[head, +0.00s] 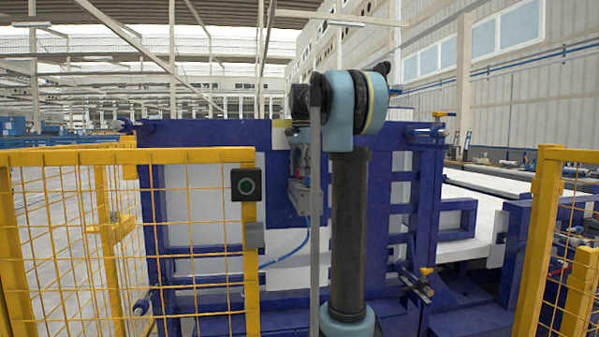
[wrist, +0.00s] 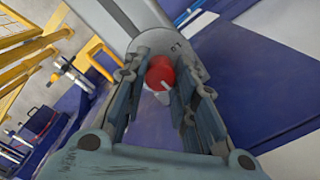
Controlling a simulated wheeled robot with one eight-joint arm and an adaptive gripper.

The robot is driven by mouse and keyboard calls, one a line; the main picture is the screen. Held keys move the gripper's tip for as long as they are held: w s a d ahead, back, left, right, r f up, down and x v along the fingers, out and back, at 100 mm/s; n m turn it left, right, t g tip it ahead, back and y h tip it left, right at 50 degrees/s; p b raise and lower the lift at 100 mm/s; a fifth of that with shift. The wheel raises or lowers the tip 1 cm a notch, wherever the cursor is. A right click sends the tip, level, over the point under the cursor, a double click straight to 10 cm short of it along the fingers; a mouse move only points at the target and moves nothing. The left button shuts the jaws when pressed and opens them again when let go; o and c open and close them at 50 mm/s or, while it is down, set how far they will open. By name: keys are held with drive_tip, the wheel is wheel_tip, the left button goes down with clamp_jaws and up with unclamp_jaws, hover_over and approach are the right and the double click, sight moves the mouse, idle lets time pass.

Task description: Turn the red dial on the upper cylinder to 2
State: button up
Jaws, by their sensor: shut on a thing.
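The red dial (wrist: 160,74) is round with a white pointer mark on its lower edge. It sits on the end of a grey cylinder (wrist: 165,40) in the wrist view. My gripper (wrist: 161,88) has its two fingers on either side of the dial, and I take it as shut on the dial. The scale numbers cannot be read. In the head view my arm hides the dial, and grey fittings (head: 299,190) on the blue frame show beside the arm. My gripper is not clearly visible there.
A blue steel frame (head: 152,200) with white panels stands before me. Another yellow fence (head: 545,215) is at right. A blue hose (head: 285,256) hangs low.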

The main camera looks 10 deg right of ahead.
drive_tip(key=n, duration=0.9)
idle(0.6)
drive_tip(key=o, duration=1.1)
drive_tip(key=shift+c, duration=0.2)
wheel_tip(320, 180, up, 12)
drive_tip(key=shift+w, duration=0.1)
